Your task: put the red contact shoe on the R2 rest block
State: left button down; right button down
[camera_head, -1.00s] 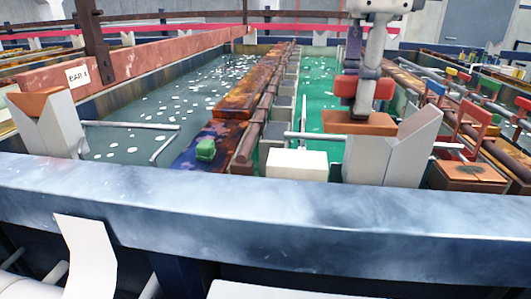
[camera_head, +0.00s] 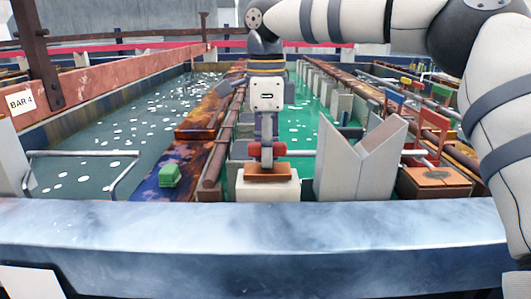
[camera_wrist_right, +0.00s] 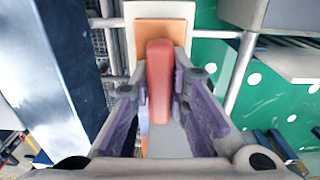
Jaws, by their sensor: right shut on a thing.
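The red contact shoe (camera_head: 268,168) has a red grip bar on an orange-brown base plate. My right gripper (camera_head: 267,148) is shut on the red bar. In the right wrist view the red bar (camera_wrist_right: 159,82) lies between the two fingers (camera_wrist_right: 161,78), with the orange plate beneath it. The base plate is over a white block (camera_head: 267,187), roughly level; whether it rests on the block or hovers just above I cannot tell. No R2 label is readable on the block. My left gripper is not in view.
An empty V-notched grey stand (camera_head: 352,165) is close to the right of the white block. A green block (camera_head: 169,175) sits on a rusty beam at left. A blue-grey tank rim (camera_head: 260,230) crosses in front. Green liquid (camera_head: 305,125) lies behind.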

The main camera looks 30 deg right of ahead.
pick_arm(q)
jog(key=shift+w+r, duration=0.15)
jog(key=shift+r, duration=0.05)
pick_arm(e)
jog(key=shift+s+f, duration=0.1)
jog(key=shift+s, duration=0.05)
jog(key=shift+f, duration=0.15)
